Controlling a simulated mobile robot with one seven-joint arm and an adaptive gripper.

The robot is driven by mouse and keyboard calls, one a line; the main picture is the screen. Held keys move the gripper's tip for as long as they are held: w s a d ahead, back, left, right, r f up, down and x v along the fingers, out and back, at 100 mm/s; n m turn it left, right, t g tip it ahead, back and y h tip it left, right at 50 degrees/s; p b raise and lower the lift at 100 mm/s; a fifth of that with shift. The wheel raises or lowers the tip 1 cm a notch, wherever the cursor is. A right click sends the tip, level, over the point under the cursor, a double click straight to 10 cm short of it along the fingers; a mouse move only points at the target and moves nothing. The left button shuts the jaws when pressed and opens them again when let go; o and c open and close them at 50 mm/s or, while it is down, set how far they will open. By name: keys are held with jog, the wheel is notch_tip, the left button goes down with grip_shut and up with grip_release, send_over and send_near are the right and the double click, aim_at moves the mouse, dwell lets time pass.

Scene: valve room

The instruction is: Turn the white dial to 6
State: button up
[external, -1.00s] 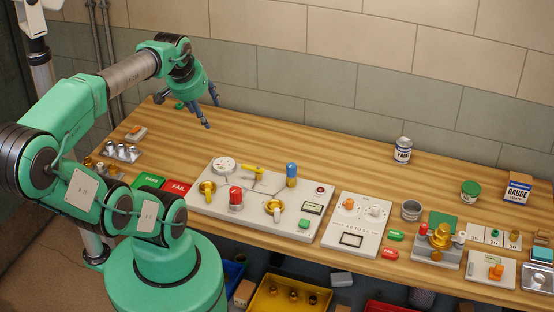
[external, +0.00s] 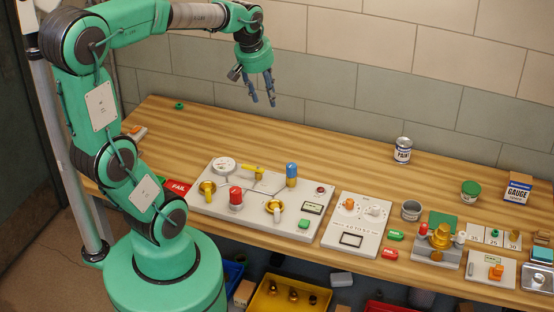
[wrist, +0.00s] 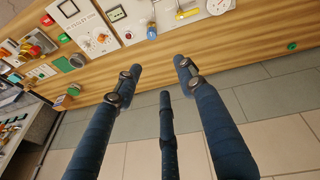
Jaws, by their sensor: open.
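The white dial (external: 373,211) sits on a light grey panel (external: 335,226) right of the middle of the workbench. An orange dial (external: 348,204) is beside it on the same panel. The numbers around the white dial are too small to read. My gripper (external: 263,103) hangs open and empty above the back of the bench, left of and well above that panel. In the wrist view my spread fingers (wrist: 158,72) point at the bench edge, with the orange dial (wrist: 102,38) and its panel at the upper left.
A larger panel with a gauge (external: 224,165), a red knob (external: 236,196) and a blue-topped handle (external: 291,174) stands left of the dial panel.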

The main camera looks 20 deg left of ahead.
jog(key=w+d+f+n, duration=0.25)
jog(key=w+d, duration=0.25)
jog(key=d, duration=0.4)
jog(key=n+g+y+p, duration=0.1)
jog(key=n+g+p, duration=0.15)
jog(key=n, duration=0.25)
send_over(376, 206)
notch_tip(376, 206, down, 20)
jog(key=shift+d+f+g, duration=0.2)
jog(key=shift+d+g, duration=0.05)
jog(key=shift+g, duration=0.2)
jog(key=shift+f, duration=0.1)
notch_tip(376, 206, down, 14)
jog(key=shift+a+r+b, duration=0.1)
jog(key=shift+r+b, duration=0.15)
jog(key=shift+b, duration=0.55)
grip_shut()
